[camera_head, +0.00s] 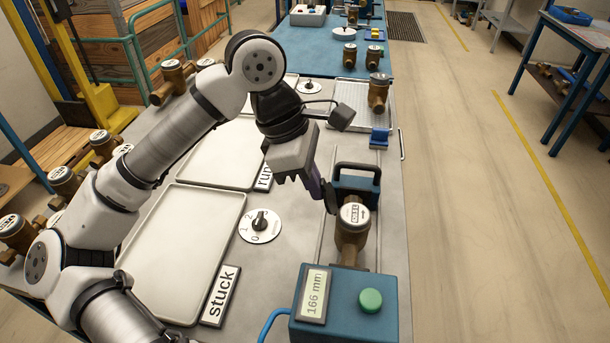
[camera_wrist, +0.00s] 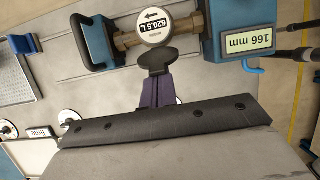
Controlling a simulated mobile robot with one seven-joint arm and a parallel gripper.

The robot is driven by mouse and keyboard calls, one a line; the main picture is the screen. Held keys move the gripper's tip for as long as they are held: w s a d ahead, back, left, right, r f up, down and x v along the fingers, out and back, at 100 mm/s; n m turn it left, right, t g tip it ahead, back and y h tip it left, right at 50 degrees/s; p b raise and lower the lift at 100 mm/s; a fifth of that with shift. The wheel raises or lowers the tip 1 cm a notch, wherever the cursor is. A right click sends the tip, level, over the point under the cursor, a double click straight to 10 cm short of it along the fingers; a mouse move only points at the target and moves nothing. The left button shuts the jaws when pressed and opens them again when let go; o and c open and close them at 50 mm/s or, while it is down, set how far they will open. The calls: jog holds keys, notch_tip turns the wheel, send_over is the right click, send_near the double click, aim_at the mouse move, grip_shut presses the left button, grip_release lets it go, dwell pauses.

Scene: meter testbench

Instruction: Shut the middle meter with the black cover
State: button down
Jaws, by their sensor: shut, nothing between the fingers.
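A brass meter (camera_head: 354,236) with a white round dial is held upright on the bench between two blue fixtures. The wrist view shows its dial (camera_wrist: 153,26) uncovered, reading 620.5 L. A black cover (camera_head: 330,198) stands open at the dial's left side. In the wrist view the cover (camera_wrist: 157,60) lies between the dial and my fingers. My gripper (camera_head: 317,184) is shut and empty, its purple fingers (camera_wrist: 157,90) close against the cover. I cannot tell whether they touch.
A blue box (camera_head: 345,318) with a 166 mm display and green button stands in front of the meter. A blue fixture with a black handle (camera_head: 357,170) is behind it. A dial switch (camera_head: 260,225) and empty white trays (camera_head: 180,255) lie left.

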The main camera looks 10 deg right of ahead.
aim_at(333, 200)
jog(key=shift+s+d+r+p, duration=0.15)
jog(key=shift+d+r+p, duration=0.15)
jog(key=shift+p, duration=0.4)
jog(key=shift+s+d+p, duration=0.1)
jog(key=shift+d+p, duration=0.1)
jog(key=shift+p, duration=0.2)
jog(key=shift+d+f+b, duration=0.15)
jog(key=shift+f+b, duration=0.1)
jog(key=shift+b, duration=0.15)
jog(key=shift+s+d+b, duration=0.35)
jog(key=shift+d+b, duration=0.45)
jog(key=shift+b, duration=0.45)
jog(key=shift+d+r, duration=0.1)
notch_tip(333, 200, up, 7)
jog(key=p, duration=0.3)
jog(key=shift+s, duration=0.1)
